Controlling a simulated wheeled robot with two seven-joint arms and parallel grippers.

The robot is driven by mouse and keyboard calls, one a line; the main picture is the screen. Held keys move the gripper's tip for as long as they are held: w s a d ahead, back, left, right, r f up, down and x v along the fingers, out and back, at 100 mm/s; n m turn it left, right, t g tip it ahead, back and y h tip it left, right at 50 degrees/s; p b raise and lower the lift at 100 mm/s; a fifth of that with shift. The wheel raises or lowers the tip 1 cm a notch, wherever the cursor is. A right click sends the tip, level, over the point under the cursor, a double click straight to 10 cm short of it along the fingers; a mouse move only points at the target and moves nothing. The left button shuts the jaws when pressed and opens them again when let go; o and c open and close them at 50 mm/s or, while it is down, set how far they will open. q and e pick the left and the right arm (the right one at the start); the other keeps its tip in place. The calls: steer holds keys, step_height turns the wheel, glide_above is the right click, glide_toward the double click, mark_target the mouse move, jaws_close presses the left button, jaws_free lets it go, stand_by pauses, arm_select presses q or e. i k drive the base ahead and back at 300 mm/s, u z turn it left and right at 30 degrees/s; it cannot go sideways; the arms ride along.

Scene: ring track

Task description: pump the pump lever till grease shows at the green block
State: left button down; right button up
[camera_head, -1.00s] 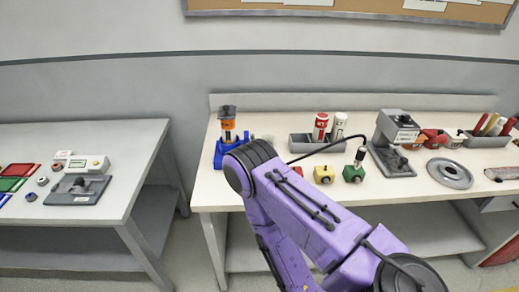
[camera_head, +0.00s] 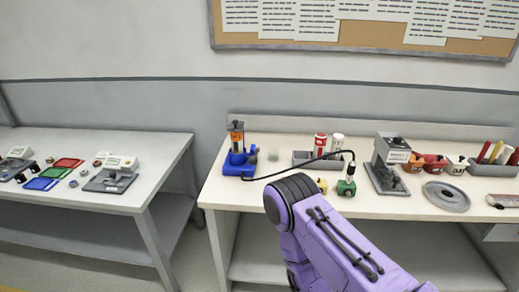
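The pump (camera_head: 237,152) stands upright at the left end of the right-hand bench, with a blue base, an orange body and a dark top. Its lever cannot be told apart at this size. A black hose runs from the pump's base to a fitting standing on the green block (camera_head: 346,188). I cannot make out grease on the green block. A purple arm (camera_head: 325,235) of mine comes in from the bottom right, in front of the bench. Neither gripper shows.
A yellow block (camera_head: 321,186) sits left of the green block, partly behind my arm. A grey tray (camera_head: 310,160) with red and white cans stands behind. A grey press (camera_head: 391,166) and a round metal plate (camera_head: 446,196) are further right. A separate bench (camera_head: 60,143) stands left.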

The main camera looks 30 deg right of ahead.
mark_target(252, 160)
steer(key=z, duration=1.15)
steer(key=i, duration=0.5)
